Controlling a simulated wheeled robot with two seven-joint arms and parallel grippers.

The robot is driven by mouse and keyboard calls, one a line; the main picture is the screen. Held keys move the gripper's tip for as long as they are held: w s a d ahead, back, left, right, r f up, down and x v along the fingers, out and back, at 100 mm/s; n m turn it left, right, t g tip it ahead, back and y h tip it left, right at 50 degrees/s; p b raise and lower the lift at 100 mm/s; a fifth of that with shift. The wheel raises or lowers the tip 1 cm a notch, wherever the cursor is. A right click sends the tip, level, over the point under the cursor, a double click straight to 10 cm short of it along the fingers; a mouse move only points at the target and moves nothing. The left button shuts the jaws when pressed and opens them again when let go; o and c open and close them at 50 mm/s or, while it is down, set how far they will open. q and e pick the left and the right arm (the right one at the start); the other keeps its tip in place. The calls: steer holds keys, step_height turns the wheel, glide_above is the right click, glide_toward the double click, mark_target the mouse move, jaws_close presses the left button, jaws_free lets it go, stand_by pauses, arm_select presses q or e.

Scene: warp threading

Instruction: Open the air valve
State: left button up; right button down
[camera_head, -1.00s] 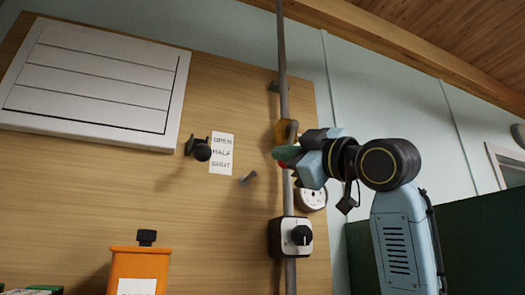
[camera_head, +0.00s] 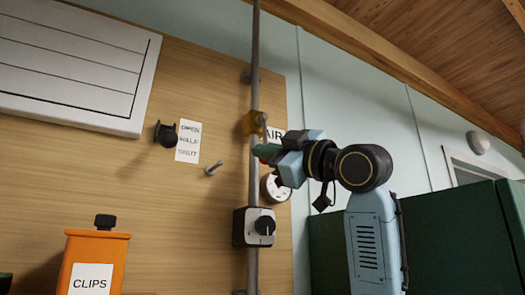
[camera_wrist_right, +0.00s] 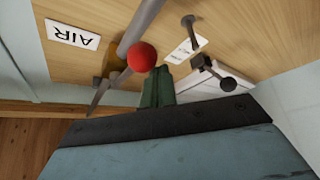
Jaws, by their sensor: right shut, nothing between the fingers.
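The air valve has a brass body (camera_head: 252,124) on the vertical grey pipe, right of centre in the head view. A red ball (camera_wrist_right: 142,57), apparently the end of the valve's lever, shows in the wrist view; in the head view it is mostly hidden by my right gripper. My right gripper (camera_head: 264,152) is shut and empty, its green fingers just below the valve body. In the wrist view the shut green fingers (camera_wrist_right: 158,88) point at the board close by the red ball. I cannot tell whether they touch it. My left gripper is not in view.
An AIR label (camera_head: 274,134) and a round gauge (camera_head: 275,187) are beside the pipe (camera_head: 254,60). A switch box (camera_head: 254,227) is lower on it. An OPEN/HALF/SHUT card (camera_head: 188,141), a black knob (camera_head: 166,134) and a peg (camera_head: 213,168) are left. An orange CLIPS box (camera_head: 94,256) stands lower left.

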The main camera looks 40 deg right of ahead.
steer(key=shift+d, duration=0.1)
step_height(320, 180, up, 10)
steer(key=p, duration=0.1)
steer(key=shift+p, duration=0.35)
steer(key=shift+s, duration=0.1)
